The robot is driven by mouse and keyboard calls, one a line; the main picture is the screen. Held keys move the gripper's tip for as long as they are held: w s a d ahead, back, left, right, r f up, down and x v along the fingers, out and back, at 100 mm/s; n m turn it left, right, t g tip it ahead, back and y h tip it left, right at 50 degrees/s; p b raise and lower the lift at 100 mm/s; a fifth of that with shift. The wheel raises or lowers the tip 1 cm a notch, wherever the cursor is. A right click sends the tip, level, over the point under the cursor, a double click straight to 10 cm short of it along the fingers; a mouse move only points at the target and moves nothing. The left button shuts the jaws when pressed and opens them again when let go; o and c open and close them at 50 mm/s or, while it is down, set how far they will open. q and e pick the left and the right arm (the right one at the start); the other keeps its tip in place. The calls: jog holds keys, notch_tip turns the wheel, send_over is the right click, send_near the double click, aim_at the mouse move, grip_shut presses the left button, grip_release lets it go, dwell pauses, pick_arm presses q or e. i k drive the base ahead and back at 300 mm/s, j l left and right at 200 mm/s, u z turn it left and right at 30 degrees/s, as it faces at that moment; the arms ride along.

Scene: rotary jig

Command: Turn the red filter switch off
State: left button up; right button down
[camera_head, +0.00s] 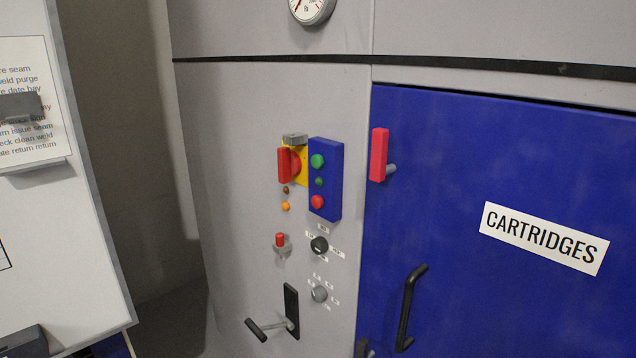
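A red rotary switch (285,165) sits on a yellow plate (303,173) on the grey cabinet front, left of the blue button box. Its red handle stands about upright. A small grey piece (295,139) sits at the top of the yellow plate. No label naming the filter is readable here. Neither of my grippers shows in the head view.
The blue box (331,180) carries green and red buttons. Below are a red-capped toggle (280,241), two knobs (319,245) and a lever (272,325). Right is a blue CARTRIDGES door (450,180) with a red latch (379,155). A whiteboard (60,230) stands left.

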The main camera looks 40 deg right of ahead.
aim_at(289, 162)
jog(key=i+j, duration=0.3)
jog(key=i+z, duration=0.1)
jog(key=z, duration=1.35)
